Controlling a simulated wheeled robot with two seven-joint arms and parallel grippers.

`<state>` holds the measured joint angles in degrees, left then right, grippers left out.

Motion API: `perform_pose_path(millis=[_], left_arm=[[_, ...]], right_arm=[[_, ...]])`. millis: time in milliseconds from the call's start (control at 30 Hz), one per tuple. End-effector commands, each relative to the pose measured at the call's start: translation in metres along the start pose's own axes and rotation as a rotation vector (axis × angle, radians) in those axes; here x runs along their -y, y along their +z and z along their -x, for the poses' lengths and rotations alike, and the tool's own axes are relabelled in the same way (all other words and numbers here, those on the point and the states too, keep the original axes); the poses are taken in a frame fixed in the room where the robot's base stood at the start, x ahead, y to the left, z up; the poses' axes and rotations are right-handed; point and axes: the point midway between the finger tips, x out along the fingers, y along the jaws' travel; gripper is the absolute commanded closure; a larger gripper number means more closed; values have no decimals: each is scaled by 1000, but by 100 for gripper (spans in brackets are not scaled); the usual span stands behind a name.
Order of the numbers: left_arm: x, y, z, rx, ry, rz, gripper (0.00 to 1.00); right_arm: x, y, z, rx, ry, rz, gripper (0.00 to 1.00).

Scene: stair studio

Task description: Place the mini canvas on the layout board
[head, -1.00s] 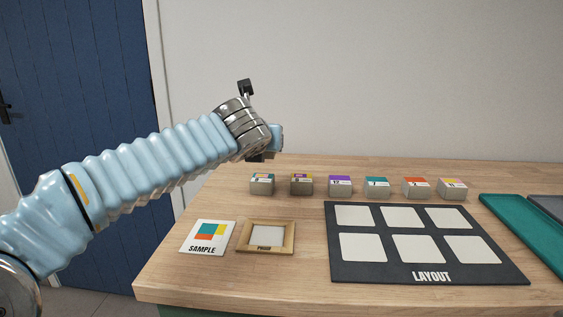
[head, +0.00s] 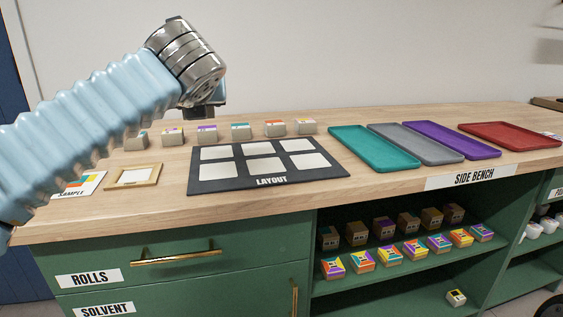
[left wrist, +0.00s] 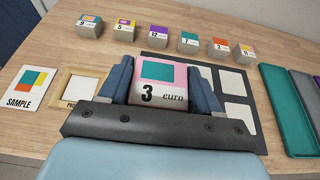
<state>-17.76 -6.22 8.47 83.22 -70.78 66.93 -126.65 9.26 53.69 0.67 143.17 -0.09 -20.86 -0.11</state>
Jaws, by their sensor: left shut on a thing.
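The mini canvas (left wrist: 158,75), a small block with a pink and white face, a teal square and "3 euro" on it, is between the fingers of my left gripper (left wrist: 160,84) in the left wrist view. The gripper is shut on it. In the head view my wrist hides the canvas and the fingers. The dark layout board (head: 316,175) lies on the bench with two rows of pale panels, all bare where visible. My left wrist is above its back left side. In the left wrist view the held canvas covers part of the board (left wrist: 253,128). My right gripper is not in view.
Several small price blocks (head: 240,132) stand in a row behind the board. A wooden PROOF frame (head: 133,176) and SAMPLE card (head: 88,182) lie left of it. Teal (head: 375,150), grey, purple and red trays lie right. Shelves (head: 400,262) below hold more blocks.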

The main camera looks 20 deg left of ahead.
Motion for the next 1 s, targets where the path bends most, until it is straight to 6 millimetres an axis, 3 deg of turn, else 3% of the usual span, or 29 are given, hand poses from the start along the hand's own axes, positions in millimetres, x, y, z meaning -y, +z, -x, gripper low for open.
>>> perform_pose_path(millis=[167, 433, 600, 867, 1000], left_arm=[[3, -2, -20, -3, 4, -2, 66], [15, -4, -101, -3, 5, -1, 66], [19, -27, -138, -2, 3, -2, 66], [22, -36, -160, 0, 2, -1, 66], [23, -55, -173, -1, 1, -2, 66]], right_arm=[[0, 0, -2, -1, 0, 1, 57], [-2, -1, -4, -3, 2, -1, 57], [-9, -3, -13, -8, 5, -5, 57], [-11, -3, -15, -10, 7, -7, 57], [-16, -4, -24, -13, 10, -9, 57]])
